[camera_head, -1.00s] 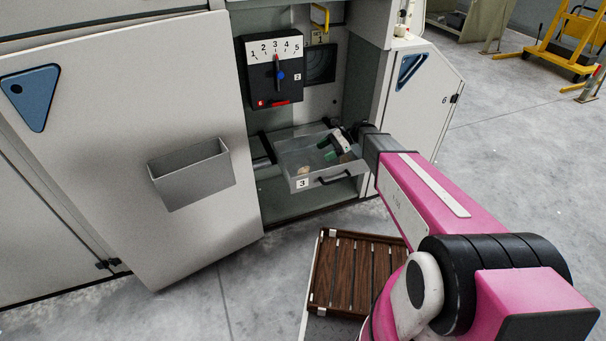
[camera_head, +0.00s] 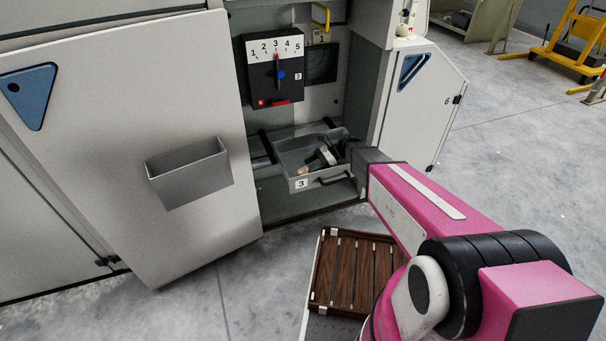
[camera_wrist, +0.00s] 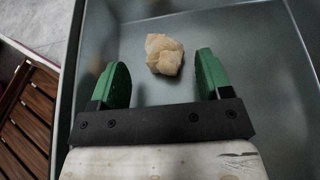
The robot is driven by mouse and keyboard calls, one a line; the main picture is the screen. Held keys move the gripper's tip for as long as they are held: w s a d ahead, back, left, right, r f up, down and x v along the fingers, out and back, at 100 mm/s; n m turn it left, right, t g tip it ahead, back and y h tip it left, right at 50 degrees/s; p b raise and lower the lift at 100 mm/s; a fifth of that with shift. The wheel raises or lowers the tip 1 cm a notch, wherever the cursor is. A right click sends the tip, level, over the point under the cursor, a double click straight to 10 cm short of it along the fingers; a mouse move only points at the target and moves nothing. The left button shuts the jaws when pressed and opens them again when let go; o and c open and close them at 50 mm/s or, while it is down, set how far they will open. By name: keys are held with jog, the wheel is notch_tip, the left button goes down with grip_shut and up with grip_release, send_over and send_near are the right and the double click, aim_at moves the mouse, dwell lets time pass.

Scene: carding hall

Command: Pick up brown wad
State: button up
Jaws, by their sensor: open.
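The brown wad (camera_wrist: 164,54) is a small tan, crumpled lump lying on the floor of the grey drawer (camera_wrist: 268,30). In the head view the wad (camera_head: 304,170) shows small near the drawer's front left part. The pulled-out drawer (camera_head: 318,179) bears a label 3 and a dark handle. My gripper (camera_wrist: 160,77) has two green fingers that stand apart, with the wad between and slightly beyond their tips, touching neither finger as far as I can see. In the head view my gripper (camera_head: 318,161) is down inside the drawer.
The drawer walls stand close around my gripper. A hinged white panel with a grey bin (camera_head: 190,172) stands at the left. A dial box (camera_head: 273,72) is above the drawer. A brown slatted pallet (camera_head: 350,272) lies on the floor below.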

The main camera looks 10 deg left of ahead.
aim_at(303, 170)
jog(key=x, duration=0.4)
jog(key=shift+a+f, duration=0.1)
jog(key=shift+a, duration=0.15)
jog(key=c, duration=1)
